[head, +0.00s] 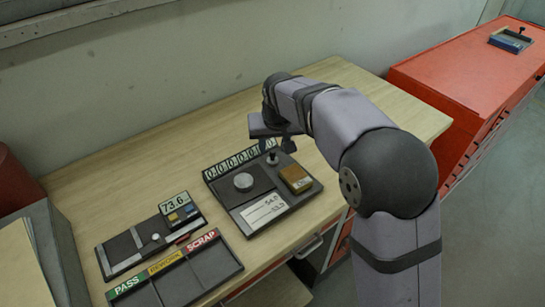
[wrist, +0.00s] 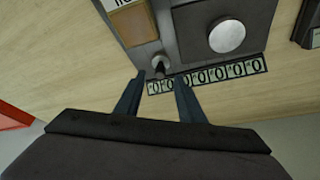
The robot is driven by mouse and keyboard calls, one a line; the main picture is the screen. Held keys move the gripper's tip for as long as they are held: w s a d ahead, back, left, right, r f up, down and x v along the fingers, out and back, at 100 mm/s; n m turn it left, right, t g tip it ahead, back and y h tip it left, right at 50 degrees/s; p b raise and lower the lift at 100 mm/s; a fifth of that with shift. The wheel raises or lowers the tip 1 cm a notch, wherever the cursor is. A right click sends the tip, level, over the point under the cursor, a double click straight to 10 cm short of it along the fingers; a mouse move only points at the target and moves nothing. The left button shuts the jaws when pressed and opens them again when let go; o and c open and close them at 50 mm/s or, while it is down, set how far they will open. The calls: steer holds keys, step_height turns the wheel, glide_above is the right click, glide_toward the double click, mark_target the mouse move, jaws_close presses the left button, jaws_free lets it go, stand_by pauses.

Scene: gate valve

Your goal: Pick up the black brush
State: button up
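My gripper (head: 275,143) is over the back of a dark scale-like panel (head: 236,218) on the wooden bench. In the wrist view its two fingers (wrist: 160,77) are spread apart with nothing held between them. A small dark upright piece on a round grey base (wrist: 160,66) stands at the panel's edge, just beyond and between the fingertips. It also shows below the gripper in the head view (head: 272,157). I cannot tell whether this piece is the black brush. No other thing is clearly a black brush.
The panel carries a row of number tiles (head: 238,158), a silver disc (head: 243,181), a brown block (head: 295,178) and a white card (head: 264,210). A sorting tray (head: 178,284) and a 73.6 display (head: 174,204) stand left. A red cabinet (head: 450,85) holds a small blue-edged box (head: 511,40).

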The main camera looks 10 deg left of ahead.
mark_target(273, 152)
steer(key=shift+f+p, duration=0.4)
steer(key=shift+p+x, duration=0.85)
steer(key=shift+x, duration=1.3)
steer(key=shift+c, duration=0.4)
steer(key=c, duration=0.7)
